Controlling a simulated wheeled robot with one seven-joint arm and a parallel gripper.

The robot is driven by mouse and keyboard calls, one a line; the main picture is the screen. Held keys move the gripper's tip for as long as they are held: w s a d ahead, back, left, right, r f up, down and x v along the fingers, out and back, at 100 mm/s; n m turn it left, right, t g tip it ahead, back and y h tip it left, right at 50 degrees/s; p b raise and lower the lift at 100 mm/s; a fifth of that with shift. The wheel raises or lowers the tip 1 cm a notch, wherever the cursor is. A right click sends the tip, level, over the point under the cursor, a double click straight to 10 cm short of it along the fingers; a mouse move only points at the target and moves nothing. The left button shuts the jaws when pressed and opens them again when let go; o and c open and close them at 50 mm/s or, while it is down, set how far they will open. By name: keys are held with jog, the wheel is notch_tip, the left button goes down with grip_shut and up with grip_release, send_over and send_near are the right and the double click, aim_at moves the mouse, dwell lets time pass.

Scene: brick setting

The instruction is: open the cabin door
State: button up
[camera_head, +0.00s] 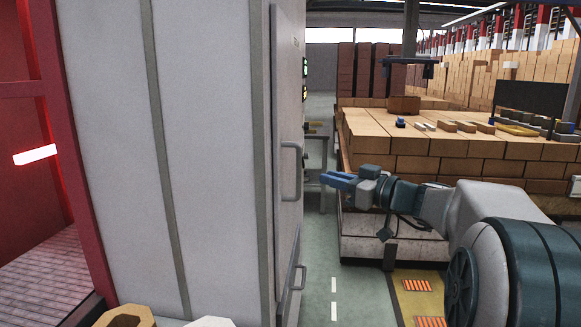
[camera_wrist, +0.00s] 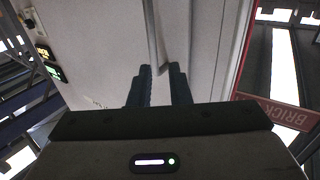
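The cabin is a tall light-grey box, and its door (camera_head: 289,120) is on the side facing right in the head view. The door looks closed. An upright grey bar handle (camera_head: 298,170) sits at its mid height. In the wrist view the handle (camera_wrist: 152,38) runs down from the top edge towards the gap between my fingertips. My gripper (camera_head: 327,180) has blue fingers pointing left at the handle, with a small gap to it in the head view. In the wrist view my gripper (camera_wrist: 161,72) is open, its dark fingers apart. No grip on the handle shows.
A second, lower handle (camera_head: 298,279) is on the same side of the cabin. A brick-stacked table (camera_head: 430,150) stands behind my arm at the right. Green floor (camera_head: 340,270) lies between cabin and table. A red frame (camera_head: 75,150) stands at the left.

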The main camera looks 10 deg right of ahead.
jog(key=p, duration=0.3)
send_over(298, 193)
jog(key=shift+w+d, duration=0.1)
jog(key=shift+w, duration=0.3)
